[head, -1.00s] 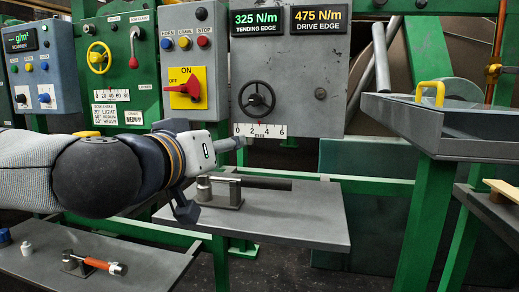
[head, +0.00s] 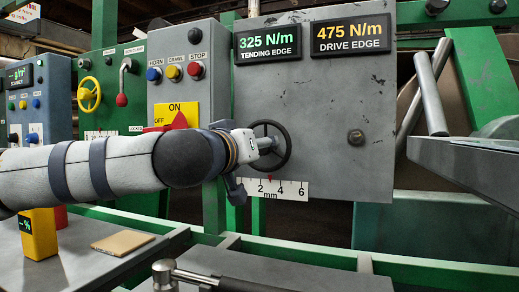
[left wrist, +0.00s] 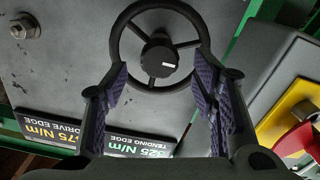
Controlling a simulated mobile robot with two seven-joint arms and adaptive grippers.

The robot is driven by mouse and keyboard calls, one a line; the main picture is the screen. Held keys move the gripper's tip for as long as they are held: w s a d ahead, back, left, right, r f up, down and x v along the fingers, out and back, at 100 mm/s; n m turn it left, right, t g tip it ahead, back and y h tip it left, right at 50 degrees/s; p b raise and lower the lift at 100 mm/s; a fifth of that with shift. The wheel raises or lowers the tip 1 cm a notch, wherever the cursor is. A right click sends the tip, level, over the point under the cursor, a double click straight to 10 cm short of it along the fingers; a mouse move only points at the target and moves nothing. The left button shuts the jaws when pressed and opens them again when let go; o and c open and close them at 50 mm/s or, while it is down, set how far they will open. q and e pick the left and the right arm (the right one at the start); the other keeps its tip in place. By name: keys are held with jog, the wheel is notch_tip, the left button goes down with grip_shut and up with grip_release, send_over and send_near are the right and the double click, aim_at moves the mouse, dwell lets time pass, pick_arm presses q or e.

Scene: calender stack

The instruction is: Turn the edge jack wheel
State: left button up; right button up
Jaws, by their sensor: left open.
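The edge jack wheel is a black three-spoked handwheel (head: 287,148) on the grey panel (head: 330,110). A white mm scale (head: 285,190) with a red pointer between 2 and 4 is below it. My left gripper (head: 266,144) is in front of the wheel and hides part of its left side and hub. In the left wrist view the wheel's hub (left wrist: 158,56) lies between the open fingers (left wrist: 159,68). The fingertips overlap the lower rim in the picture; I cannot tell whether they touch it. My right gripper is not in view.
Tension displays (head: 310,37) sit above the wheel. A switch box (head: 180,65) with buttons and a red-and-yellow switch stands left of the panel, behind my arm. A grey tray (head: 470,165) juts in at the right. A grey shelf (head: 270,272) with a metal tool is below.

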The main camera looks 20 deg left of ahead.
pick_arm(q)
jog(key=shift+w, duration=1.25)
jog(key=c, duration=1.2)
jog(key=shift+o, duration=0.2)
jog(key=shift+r, duration=0.1)
